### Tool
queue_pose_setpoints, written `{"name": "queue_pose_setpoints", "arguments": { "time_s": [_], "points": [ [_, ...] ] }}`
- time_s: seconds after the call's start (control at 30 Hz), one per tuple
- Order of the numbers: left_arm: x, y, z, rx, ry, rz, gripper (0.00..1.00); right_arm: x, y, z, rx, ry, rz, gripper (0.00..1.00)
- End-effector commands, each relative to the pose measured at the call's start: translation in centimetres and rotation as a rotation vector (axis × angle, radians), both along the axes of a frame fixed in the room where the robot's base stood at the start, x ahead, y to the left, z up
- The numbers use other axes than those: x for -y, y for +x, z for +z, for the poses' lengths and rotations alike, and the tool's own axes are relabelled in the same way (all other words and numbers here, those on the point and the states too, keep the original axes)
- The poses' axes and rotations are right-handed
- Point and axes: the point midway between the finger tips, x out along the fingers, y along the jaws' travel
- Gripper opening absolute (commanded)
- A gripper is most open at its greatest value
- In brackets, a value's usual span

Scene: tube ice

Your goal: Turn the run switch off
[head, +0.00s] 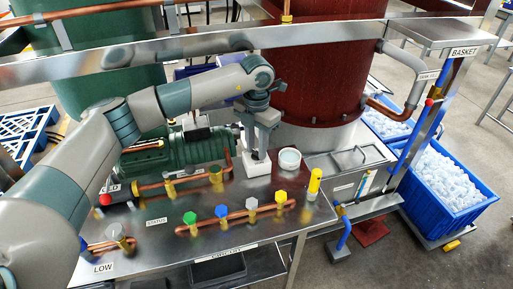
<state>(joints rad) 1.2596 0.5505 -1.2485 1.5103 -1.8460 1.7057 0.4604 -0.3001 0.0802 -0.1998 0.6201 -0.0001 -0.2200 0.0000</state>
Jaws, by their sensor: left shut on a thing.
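My left arm reaches in from the left across the steel bench. My left gripper (257,152) points down over a small white box (257,169) on the bench, right of the green pump. Its fingers are shut on a small part at the top of this box, likely the run switch. The fingers hide that part, so I cannot tell its position. I see no readable label on the box. My right gripper is not in view.
Right of the white box stand a round pale cup (289,160) and a yellow cylinder (314,183). In front runs a copper pipe (238,216) with coloured valve knobs. The green pump (175,155) is on the left. A blue basket (465,212) of ice stands far right.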

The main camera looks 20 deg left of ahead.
Motion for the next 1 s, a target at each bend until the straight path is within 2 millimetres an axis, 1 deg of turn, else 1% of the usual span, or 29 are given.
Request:
{"name": "queue_pose_setpoints", "arguments": {
  "time_s": [0.17,0.2,0.27,0.3,0.6,0.77,0.87,1.0],
  "points": [
    [0.0,0.1,0.2,0.004,-0.001,0.003,0.06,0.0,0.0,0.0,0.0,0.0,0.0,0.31],
    [0.0,0.1,0.2,0.004,-0.001,0.002,0.3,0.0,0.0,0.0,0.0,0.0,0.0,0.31],
    [0.0,0.1,0.2,0.004,-0.001,0.002,0.45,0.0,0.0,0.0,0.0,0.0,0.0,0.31],
    [0.0,0.1,0.2,0.004,-0.001,0.002,0.47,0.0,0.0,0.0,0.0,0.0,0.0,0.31],
    [0.0,0.1,0.1,0.002,-0.001,0.0,0.47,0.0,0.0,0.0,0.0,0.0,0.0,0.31],
    [0.0,0.1,0.6,0.002,-0.001,0.0,0.47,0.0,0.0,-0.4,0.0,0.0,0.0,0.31],
    [0.0,0.1,1.4,0.004,-0.002,0.0,0.47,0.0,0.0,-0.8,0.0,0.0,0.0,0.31],
    [0.0,0.2,3.4,0.005,-0.003,0.001,0.47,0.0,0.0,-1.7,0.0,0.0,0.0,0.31]
  ]
}}
